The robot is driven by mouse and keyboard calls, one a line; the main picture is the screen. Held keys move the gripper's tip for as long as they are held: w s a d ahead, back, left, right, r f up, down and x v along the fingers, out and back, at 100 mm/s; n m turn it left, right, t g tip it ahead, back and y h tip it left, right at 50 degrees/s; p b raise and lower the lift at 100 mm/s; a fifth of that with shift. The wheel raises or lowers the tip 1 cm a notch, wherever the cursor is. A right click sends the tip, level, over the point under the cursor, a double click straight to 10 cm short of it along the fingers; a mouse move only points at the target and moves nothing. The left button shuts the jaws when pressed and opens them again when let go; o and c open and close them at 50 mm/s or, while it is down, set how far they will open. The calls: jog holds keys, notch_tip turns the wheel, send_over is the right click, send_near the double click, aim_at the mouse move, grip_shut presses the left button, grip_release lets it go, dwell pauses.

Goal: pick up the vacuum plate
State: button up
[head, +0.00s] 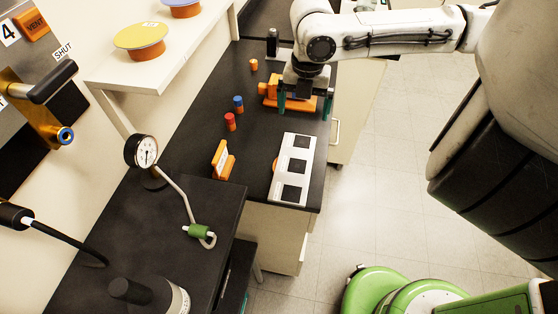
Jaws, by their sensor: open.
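No part in view is clearly marked as the vacuum plate, and I cannot tell for certain which it is. My gripper (304,107) points down over the far part of the black bench, its two teal fingers apart. An orange block-like part (270,90) with a round knob at its left lies under and between the fingers, partly hidden by my gripper. I cannot tell whether the fingers touch it. A flat white plate (279,181) with three dark squares lies nearer, at the bench's right edge, clear of my gripper.
A red cylinder (230,122), a blue one (238,104) and a small orange one (253,65) stand left of my gripper. An orange stand (222,160) is nearer. A shelf (160,60) with round discs overhangs the left. A dial gauge (141,151) stands in front.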

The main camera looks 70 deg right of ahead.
aim_at(299, 138)
jog(key=f+p, duration=0.1)
jog(key=f, duration=0.9)
jog(key=shift+a, duration=0.2)
jog(key=shift+c, duration=0.4)
jog(key=shift+w, duration=0.1)
jog(key=c, duration=0.9)
jog(key=shift+c, duration=0.3)
jog(key=shift+r+p, duration=0.15)
jog(key=shift+p, duration=0.15)
